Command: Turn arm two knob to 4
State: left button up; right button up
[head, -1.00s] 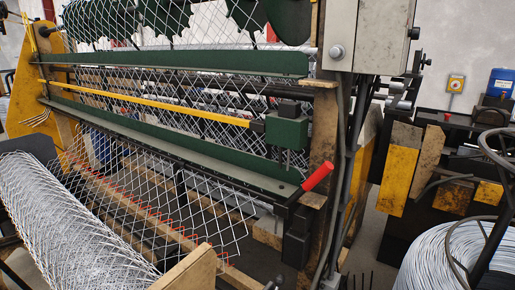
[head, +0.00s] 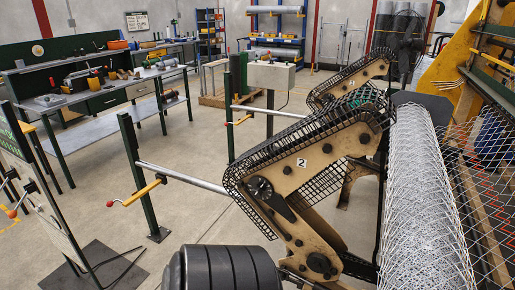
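Arm two (head: 325,150) is a tan metal arm of the machine, marked with a white "2" plate, in the middle of the head view. A round black knob (head: 260,188) with pale marks sits on its face at the left bend. The marks are too small to read, so I cannot tell the knob's setting. A black link runs down and right just below the knob. Neither of my grippers is in view, and nothing touches the knob.
A grey bar (head: 183,178) runs from arm two to a green post (head: 139,175) with a yellow-handled crank (head: 140,193). A mesh roll (head: 425,200) lies to the right. Workbenches (head: 95,85) stand at the back left. Open floor (head: 195,215) lies left of the arm.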

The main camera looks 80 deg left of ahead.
aim_at(256, 192)
jog(key=u, duration=2.05)
